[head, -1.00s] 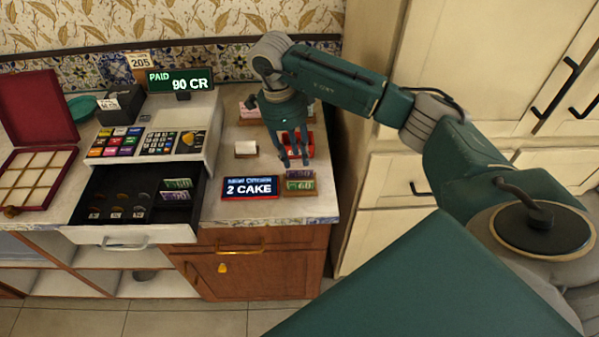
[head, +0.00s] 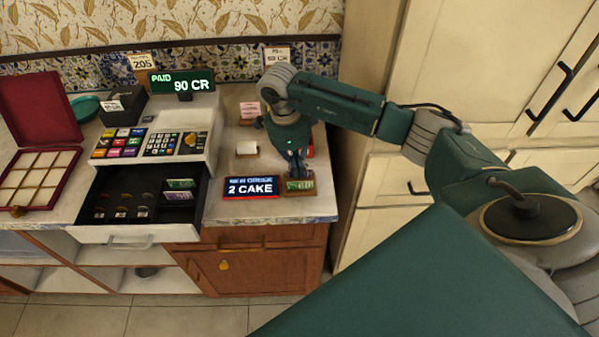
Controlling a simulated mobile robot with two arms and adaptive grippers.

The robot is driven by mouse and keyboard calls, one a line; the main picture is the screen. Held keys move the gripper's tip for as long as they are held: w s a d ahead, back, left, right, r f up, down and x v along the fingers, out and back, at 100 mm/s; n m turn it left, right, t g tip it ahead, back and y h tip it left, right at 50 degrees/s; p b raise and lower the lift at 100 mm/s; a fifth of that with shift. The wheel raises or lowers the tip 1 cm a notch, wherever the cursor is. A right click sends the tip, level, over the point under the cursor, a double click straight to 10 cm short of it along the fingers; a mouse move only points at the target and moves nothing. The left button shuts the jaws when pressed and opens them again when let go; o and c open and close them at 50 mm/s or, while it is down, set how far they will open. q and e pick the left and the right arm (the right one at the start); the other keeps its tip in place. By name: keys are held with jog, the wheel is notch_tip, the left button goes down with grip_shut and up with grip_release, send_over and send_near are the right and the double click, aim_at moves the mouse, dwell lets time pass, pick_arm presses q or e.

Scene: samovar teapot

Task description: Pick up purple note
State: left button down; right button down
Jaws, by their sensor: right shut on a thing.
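My right gripper (head: 297,172) is shut at the small note holder on the right part of the counter, where the purple note stands behind a green note (head: 299,185). The fingers cover nearly all of that purple note, so its exact hold is hard to see. The green note stays upright in front of the fingertips. Another purple note (head: 177,196) lies in the open cash drawer (head: 125,233), below a green note (head: 180,184). My left gripper is not in view.
A "2 CAKE" sign (head: 251,187) stands just left of the gripper. A red box (head: 40,120) stands open at far left. Tall cabinets (head: 470,80) are on the right.

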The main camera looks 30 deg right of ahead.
notch_tip(320, 180, up, 8)
jog(key=shift+w+f+b, duration=0.1)
jog(key=shift+w+b, duration=0.05)
jog(key=shift+b, duration=1.05)
notch_tip(320, 180, up, 17)
jog(key=p, duration=0.6)
